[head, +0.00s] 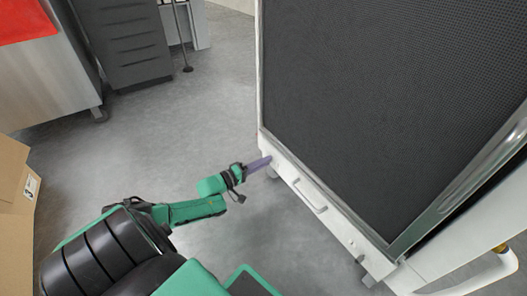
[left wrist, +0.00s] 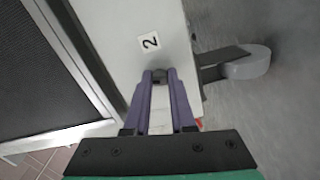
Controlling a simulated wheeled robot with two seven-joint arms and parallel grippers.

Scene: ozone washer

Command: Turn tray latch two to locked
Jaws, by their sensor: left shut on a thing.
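Tray latch two (left wrist: 160,75) is a small dark knob on the white tray front (left wrist: 120,20), just below a square label marked 2 (left wrist: 149,41). My left gripper (left wrist: 161,80) has its purple fingers on both sides of the knob and is shut on it. In the head view the left gripper (head: 265,160) reaches the left end of the white tray front (head: 335,220) at the base of the washer; the latch is hidden there. The latch's turn angle cannot be told. My right gripper is not in view.
The washer's large dark mesh panel (head: 385,90) rises above the tray, which has a bar handle (head: 311,196). A caster wheel (left wrist: 248,62) shows beside the tray. A cardboard box (head: 15,195) and a metal cabinet (head: 45,80) stand at left. The grey floor between is clear.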

